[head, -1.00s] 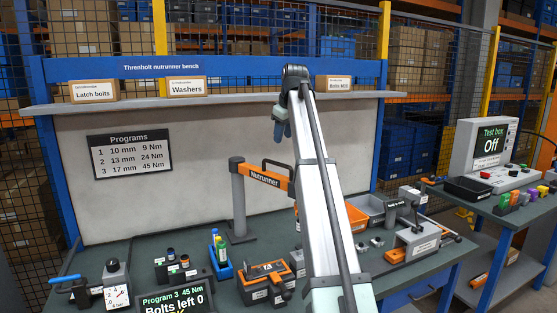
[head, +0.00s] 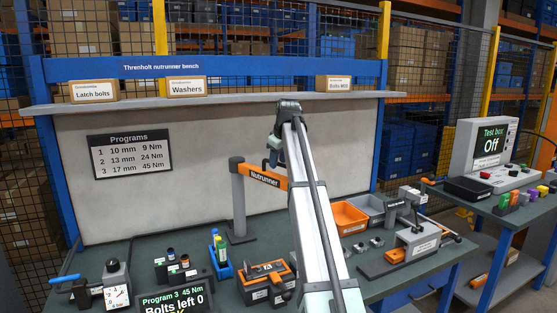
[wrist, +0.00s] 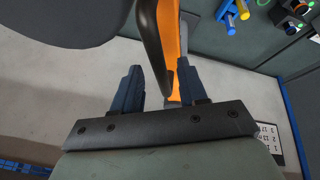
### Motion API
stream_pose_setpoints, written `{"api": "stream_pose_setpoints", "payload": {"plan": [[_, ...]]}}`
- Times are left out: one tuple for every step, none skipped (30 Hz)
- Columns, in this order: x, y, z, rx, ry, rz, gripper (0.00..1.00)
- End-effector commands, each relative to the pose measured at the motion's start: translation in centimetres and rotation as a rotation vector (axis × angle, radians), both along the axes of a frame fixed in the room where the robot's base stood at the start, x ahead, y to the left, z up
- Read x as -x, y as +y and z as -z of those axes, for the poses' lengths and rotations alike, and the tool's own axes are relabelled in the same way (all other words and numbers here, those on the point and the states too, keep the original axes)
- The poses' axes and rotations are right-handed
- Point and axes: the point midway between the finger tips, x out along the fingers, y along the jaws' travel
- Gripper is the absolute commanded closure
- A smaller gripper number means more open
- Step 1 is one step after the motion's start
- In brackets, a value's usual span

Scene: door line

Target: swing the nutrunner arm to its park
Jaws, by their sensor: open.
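The nutrunner arm (head: 266,178) is an orange bar labelled "Nutrunner", reaching right from a grey post (head: 238,200) on the bench. Its right end is hidden behind my arm. In the wrist view the orange bar (wrist: 174,45) runs up between my fingers, with a dark curved handle (wrist: 152,45) beside it. My gripper (wrist: 158,88) is open, its two blue fingers on either side of the handle's lower end. I cannot tell whether either finger touches it. In the head view my gripper (head: 273,157) is just above the bar, partly hidden.
An orange bin (head: 348,217) and a grey bin stand right of my arm. The back panel behind the arm is bare apart from the Programs sign (head: 130,156).

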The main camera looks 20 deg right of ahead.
Motion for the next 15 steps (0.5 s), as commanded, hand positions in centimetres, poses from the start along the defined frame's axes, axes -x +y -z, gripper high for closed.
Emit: {"api": "stream_pose_setpoints", "payload": {"plan": [[0.0,0.0,0.0,0.0,0.0,0.0,0.58],[0.0,0.0,-0.01,0.0,0.0,0.0,0.58],[0.0,0.0,-0.01,0.0,0.0,0.0,0.58],[0.01,0.0,-0.02,0.0,0.0,0.0,0.58],[0.01,0.01,-0.02,0.0,0.0,0.0,0.6],[0.01,0.0,-0.03,0.0,0.0,0.0,0.64],[0.01,0.0,-0.03,0.0,0.0,0.0,0.66],[0.02,0.01,-0.03,0.0,0.0,0.0,0.69],[0.02,0.01,-0.03,0.0,0.0,0.0,0.73],[0.02,0.01,-0.03,0.0,0.0,0.0,0.76],[0.02,0.01,-0.03,0.0,0.0,0.0,0.79],[0.03,0.0,-0.03,0.0,0.0,0.0,0.83],[0.02,0.0,-0.04,0.0,0.0,0.0,0.86],[0.03,0.01,-0.03,0.0,0.0,0.0,0.88],[0.02,0.0,-0.05,0.0,0.0,0.0,0.92]]}}
